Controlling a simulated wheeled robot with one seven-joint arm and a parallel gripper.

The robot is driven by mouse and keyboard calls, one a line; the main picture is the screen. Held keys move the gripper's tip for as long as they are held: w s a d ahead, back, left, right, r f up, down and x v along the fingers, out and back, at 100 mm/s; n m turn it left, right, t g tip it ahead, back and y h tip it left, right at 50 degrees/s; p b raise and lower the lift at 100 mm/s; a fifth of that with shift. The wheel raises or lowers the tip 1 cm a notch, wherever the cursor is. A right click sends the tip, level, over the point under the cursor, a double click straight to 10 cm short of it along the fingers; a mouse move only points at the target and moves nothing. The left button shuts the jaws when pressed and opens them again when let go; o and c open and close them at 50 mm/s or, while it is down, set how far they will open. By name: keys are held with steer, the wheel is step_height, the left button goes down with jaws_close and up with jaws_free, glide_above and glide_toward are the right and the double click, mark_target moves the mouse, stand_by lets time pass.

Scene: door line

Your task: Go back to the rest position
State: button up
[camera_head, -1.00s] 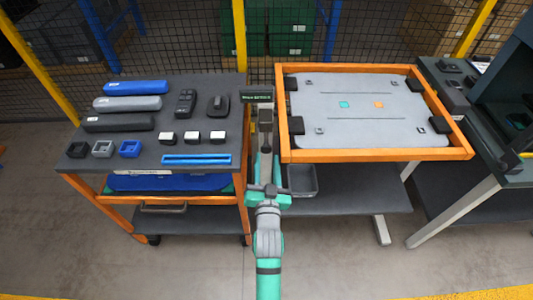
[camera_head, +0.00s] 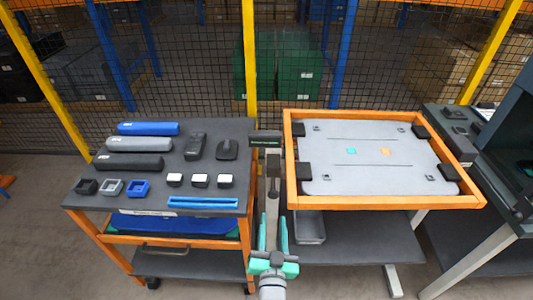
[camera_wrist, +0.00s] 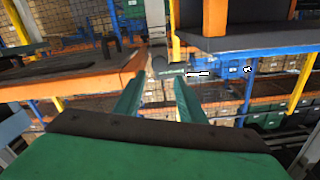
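My gripper (camera_head: 272,222) is in the lower middle of the head view, in front of the gap between the left cart and the orange-framed table. Its two teal fingers stand apart with nothing held between them. The same label plate (camera_head: 265,138) tops a grey post between the two tables in the head view.
The left cart (camera_head: 150,200) carries blue, grey and black cases, small boxes and a blue bar. The orange frame (camera_head: 385,201) holds a grey panel (camera_head: 370,165). A grey bin (camera_head: 310,228) sits below it. A dark workbench stands right; mesh fencing (camera_head: 210,60) closes the back.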

steer(key=s+a+f+n+g, duration=0.1)
steer(key=s+a+f+n, duration=0.1)
steer(key=s, duration=1.5)
steer(key=s+a+f+n+g+y, duration=0.1)
steer(key=s+a+f+n, duration=0.1)
steer(key=s, duration=1.5)
steer(key=shift+a+f+g+y, duration=0.3)
steer(key=shift+a+f, duration=0.05)
steer(key=shift+f, duration=0.45)
steer(key=shift+w, duration=0.1)
